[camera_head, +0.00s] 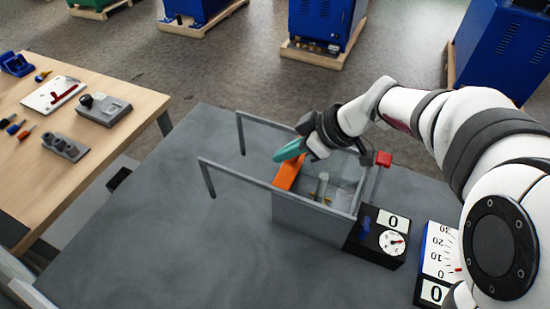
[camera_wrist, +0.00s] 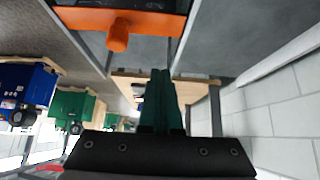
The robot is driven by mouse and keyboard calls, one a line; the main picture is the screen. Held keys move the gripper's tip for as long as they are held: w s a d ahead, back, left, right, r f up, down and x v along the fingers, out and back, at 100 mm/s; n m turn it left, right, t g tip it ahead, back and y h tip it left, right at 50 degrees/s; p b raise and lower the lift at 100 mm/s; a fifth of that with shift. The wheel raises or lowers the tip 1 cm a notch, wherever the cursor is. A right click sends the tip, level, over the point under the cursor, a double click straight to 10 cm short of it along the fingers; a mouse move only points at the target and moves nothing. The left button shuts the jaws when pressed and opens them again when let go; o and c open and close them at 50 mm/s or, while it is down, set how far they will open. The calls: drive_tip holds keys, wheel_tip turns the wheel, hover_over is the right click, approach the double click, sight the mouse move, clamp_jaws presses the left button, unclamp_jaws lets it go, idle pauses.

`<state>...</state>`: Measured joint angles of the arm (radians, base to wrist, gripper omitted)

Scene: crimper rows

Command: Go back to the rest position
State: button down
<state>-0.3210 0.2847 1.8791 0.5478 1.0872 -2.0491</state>
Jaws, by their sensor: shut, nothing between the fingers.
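My gripper (camera_head: 279,157) has teal fingers and reaches in from the right over the grey box-like fixture (camera_head: 305,219) on the dark table. Its fingertips are just above and left of an orange bar (camera_head: 288,174) on the fixture; I cannot tell whether they touch it. In the wrist view the closed fingers (camera_wrist: 160,75) point away from the camera with nothing between them. The orange bar (camera_wrist: 150,22) with its round knob shows near the top of that view.
Two thin rails (camera_head: 265,176) extend left from the fixture. A wooden bench (camera_head: 60,180) with tools stands at left. Blue machines (camera_head: 325,20) stand behind. The table's front left is clear.

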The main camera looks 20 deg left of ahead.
drive_tip(key=shift+v, duration=1)
drive_tip(key=s+d+f+m+h, duration=0.3)
drive_tip(key=s+d+m+h, duration=0.3)
drive_tip(key=s+d+m, duration=1.5)
drive_tip(key=m, duration=0.2)
drive_tip(key=shift+s+m, duration=0.25)
drive_tip(key=shift+m, duration=0.05)
